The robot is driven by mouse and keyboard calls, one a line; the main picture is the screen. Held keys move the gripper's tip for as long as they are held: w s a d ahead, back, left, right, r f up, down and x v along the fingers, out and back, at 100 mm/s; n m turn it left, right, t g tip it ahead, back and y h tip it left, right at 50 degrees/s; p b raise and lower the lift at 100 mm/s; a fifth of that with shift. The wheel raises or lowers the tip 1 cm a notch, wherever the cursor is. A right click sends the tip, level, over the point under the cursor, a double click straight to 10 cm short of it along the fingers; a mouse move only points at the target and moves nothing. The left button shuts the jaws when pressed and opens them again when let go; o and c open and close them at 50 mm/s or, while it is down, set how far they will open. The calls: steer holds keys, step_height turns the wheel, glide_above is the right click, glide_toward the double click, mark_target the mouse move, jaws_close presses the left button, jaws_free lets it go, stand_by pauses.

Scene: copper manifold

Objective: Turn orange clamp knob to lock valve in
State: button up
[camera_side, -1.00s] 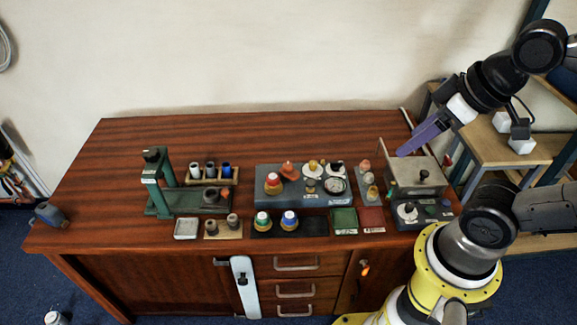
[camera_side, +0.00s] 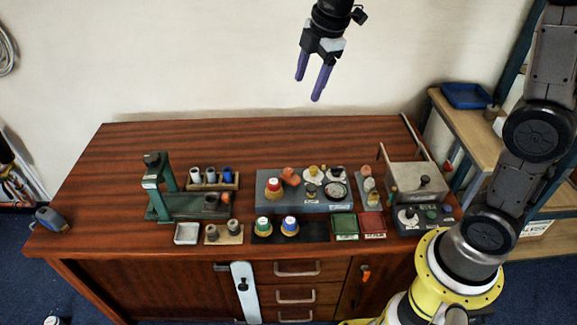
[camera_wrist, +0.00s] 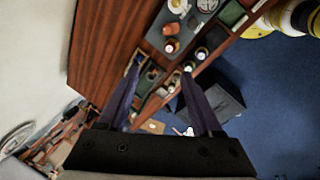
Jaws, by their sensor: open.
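The orange knob-like part (camera_side: 290,176) sits on the grey manifold block (camera_side: 322,205) on the bench. It also shows as an orange shape in the wrist view (camera_wrist: 171,29). A red-and-white topped valve (camera_side: 273,187) stands upright on the block, left of the orange part. Whether it is fully seated cannot be told. Two similar valves, one green-topped (camera_side: 262,224) and one blue-topped (camera_side: 290,225), stand in front on a black tray (camera_side: 318,230). My gripper (camera_side: 308,90) is open and empty, high above the bench's back part. Its purple fingers also show in the wrist view (camera_wrist: 160,73).
A green press-like stand (camera_side: 157,185) rises at the left. Green (camera_side: 345,224) and red (camera_side: 372,222) trays lie right of the black tray. A grey box (camera_side: 418,182) stands at right. The bench's back strip is clear.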

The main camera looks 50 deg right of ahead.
steer(key=w+f+n+g, duration=0.1)
steer(key=w+f+g, duration=0.1)
steer(key=w+f, duration=0.65)
steer(key=g, duration=0.1)
glide_above(288, 170)
step_height(288, 170, down, 7)
step_height(288, 170, down, 15)
steer(key=shift+r, duration=0.15)
jaws_close()
